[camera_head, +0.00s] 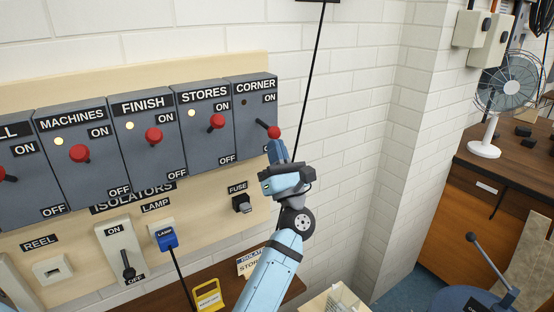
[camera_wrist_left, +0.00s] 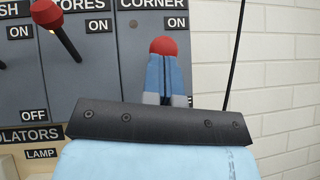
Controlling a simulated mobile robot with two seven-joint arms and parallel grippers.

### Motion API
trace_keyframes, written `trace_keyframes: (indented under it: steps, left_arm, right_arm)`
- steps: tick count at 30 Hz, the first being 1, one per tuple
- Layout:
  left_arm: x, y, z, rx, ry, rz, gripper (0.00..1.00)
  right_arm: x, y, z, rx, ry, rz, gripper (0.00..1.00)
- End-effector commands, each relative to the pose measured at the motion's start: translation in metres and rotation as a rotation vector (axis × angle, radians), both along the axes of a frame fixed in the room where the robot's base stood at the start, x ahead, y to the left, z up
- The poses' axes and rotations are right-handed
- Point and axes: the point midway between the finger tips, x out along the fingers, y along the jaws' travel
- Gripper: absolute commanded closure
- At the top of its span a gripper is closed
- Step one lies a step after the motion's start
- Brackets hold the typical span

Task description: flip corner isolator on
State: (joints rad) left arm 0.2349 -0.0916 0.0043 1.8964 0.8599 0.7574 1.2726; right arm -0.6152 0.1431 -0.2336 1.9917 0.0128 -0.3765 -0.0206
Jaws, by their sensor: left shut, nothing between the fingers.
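The corner isolator (camera_head: 252,117) is the grey box at the right end of the row. Its red-knobbed lever (camera_head: 274,132) sticks out toward the lower right, and its indicator lamp is dark. My left gripper (camera_head: 278,152) is shut and empty, with its fingertips just below the red knob. In the left wrist view the blue fingers (camera_wrist_left: 166,78) stand upright, close together, in front of the lever, and the red knob (camera_wrist_left: 163,46) shows just above their tips. I cannot tell whether they touch it. The right gripper is not in view.
The stores isolator (camera_head: 207,120), finish isolator (camera_head: 146,132) and machines isolator (camera_head: 81,150) stand to the left with lit lamps. A fuse holder (camera_head: 241,203) and lamp plug (camera_head: 166,238) sit below. A black cord (camera_head: 312,80) hangs at right before white brick wall.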

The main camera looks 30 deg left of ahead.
Motion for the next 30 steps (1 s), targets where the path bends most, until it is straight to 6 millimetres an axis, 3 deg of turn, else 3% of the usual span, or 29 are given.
trace_keyframes:
  steps: [18,30]
  left_arm:
    - [0.000,0.000,0.054,0.000,-0.003,0.000,1.00]
    - [0.001,0.003,0.068,0.000,-0.002,-0.001,1.00]
  right_arm:
    - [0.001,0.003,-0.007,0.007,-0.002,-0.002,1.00]
    - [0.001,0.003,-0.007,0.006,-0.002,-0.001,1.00]
